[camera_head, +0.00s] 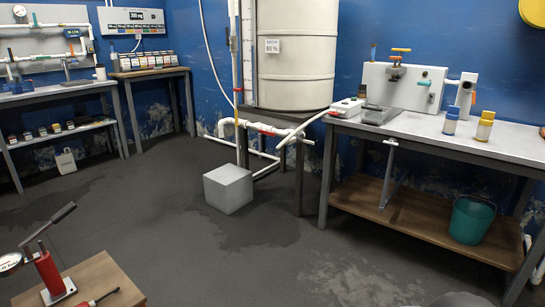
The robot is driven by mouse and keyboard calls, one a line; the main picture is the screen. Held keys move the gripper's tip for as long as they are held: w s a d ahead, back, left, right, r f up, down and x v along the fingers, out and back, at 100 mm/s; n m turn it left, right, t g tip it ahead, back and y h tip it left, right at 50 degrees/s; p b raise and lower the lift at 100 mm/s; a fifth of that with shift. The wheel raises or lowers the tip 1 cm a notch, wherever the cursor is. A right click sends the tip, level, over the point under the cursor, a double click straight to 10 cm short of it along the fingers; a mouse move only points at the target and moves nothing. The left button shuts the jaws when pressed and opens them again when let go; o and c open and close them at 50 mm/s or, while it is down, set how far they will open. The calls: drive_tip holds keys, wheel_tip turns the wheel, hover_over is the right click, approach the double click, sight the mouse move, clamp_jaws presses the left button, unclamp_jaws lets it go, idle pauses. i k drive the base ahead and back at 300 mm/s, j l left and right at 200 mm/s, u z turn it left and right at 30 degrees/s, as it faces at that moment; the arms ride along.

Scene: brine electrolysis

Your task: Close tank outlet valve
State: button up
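The large white tank (293,60) stands on a dark metal stand at the back middle and carries a small white label reading about 60 %. White outlet pipework (229,124) runs below it. A red part that looks like the outlet valve's handle (264,128) lies roughly along the horizontal pipe, at the front of the stand. It is too small to tell the valve's exact setting. My gripper is not in view.
A grey cube (228,188) sits on the floor before the stand. A workbench (460,132) at right holds equipment, with a green bucket (472,219) on its lower shelf. A wooden stand (95,281) with a red-based lever tool is at front left. Middle floor is clear.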

sight(262, 132)
drive_tip(key=i+j+u, duration=0.2)
drive_tip(key=i, duration=0.75)
drive_tip(key=i+u, duration=0.15)
drive_tip(key=i, duration=0.8)
drive_tip(key=i+j+z, duration=0.25)
drive_tip(key=i+j, duration=0.45)
